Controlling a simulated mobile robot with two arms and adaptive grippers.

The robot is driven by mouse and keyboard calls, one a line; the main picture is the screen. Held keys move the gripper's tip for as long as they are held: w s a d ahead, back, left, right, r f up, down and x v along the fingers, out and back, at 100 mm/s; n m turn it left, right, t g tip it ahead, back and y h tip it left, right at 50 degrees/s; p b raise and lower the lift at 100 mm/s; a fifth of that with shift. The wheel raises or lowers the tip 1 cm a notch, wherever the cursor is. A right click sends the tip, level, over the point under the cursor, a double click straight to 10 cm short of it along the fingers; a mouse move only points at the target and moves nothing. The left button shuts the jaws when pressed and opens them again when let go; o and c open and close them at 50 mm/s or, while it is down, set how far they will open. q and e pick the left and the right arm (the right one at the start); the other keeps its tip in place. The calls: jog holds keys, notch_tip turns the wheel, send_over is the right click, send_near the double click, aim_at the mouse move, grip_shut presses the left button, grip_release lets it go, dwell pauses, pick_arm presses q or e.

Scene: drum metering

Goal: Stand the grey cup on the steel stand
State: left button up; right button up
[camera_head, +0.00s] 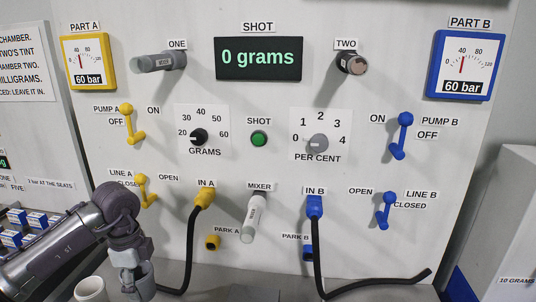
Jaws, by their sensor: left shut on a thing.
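My left gripper (139,282) points down at the bottom left, in front of the panel. It is shut on a grey thing that looks like the grey cup, mostly hidden by the fingers and cut by the lower picture edge. A pale, off-white cup (90,290) stands just left of the gripper, apart from it, also cut by the lower edge. I cannot make out the steel stand. My right gripper is not in view.
The panel carries the grey mixer (252,218), a yellow hose plug (204,198) and a blue hose plug (315,206). Black hoses hang to the ledge. Blue-and-white boxes (37,219) sit at far left. A grey cabinet (510,215) stands at right.

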aim_at(152, 296)
pick_arm(q)
jog(key=shift+s+d+m, duration=0.25)
jog(key=shift+d+m, duration=0.15)
jog(key=shift+m, duration=0.7)
jog(key=s+d+m, duration=0.1)
jog(key=m, duration=0.3)
jog(key=d+m, duration=0.1)
jog(key=m, duration=0.3)
jog(key=s+d+m, duration=0.1)
jog(key=m, duration=0.4)
jog(key=shift+s+d+f, duration=0.25)
jog(key=shift+s+d, duration=0.05)
jog(key=shift+s, duration=0.05)
jog(key=s+d+n, duration=0.4)
jog(key=s+n, duration=0.1)
jog(key=n, duration=1.1)
jog(key=s+d+n, duration=0.4)
jog(key=s+n, duration=0.2)
jog(key=n, duration=1)
jog(key=shift+d+f+p, duration=0.15)
jog(key=shift+f+p, duration=0.15)
jog(key=shift+p, duration=0.05)
